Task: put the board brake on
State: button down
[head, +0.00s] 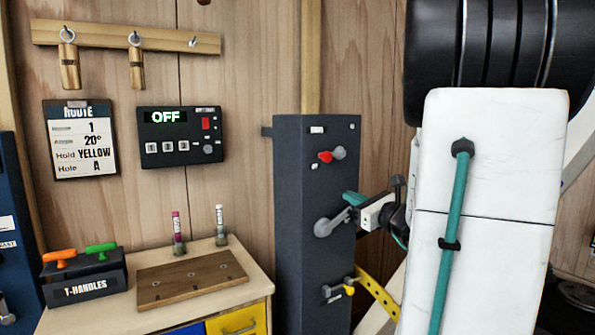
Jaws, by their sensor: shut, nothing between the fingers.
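A dark grey upright column (300,240) stands at the middle against the wooden wall and carries the board's controls. A red-and-grey knob (331,156) sits high on its right face. I cannot read which control is the brake. My gripper (357,209) is in front of the column, close to the grey lever's upper right end. It is shut and holds nothing. Whether it touches the lever is unclear.
My white arm fills the right side and hides what is behind it. A yellow strip with holes (377,296) runs down beside the column. A control panel reading OFF (180,135), a route card (81,139) and a bench with a wooden block (191,279) are at left.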

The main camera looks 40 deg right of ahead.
jog(key=shift+s+d+m+h, duration=0.3)
jog(key=shift+d+h, duration=0.05)
jog(key=shift+d, duration=0.2)
jog(key=shift+s+d+m+h, duration=0.3)
jog(key=shift+d+h, duration=0.05)
jog(key=shift+d, duration=0.2)
jog(key=w+d+r, duration=0.1)
jog(key=w+r, duration=0.4)
jog(key=w, duration=0.5)
jog(key=shift+w+d+r, duration=0.15)
jog(key=shift+d, duration=0.1)
jog(key=shift+r+m, duration=0.15)
jog(key=shift+m, duration=0.15)
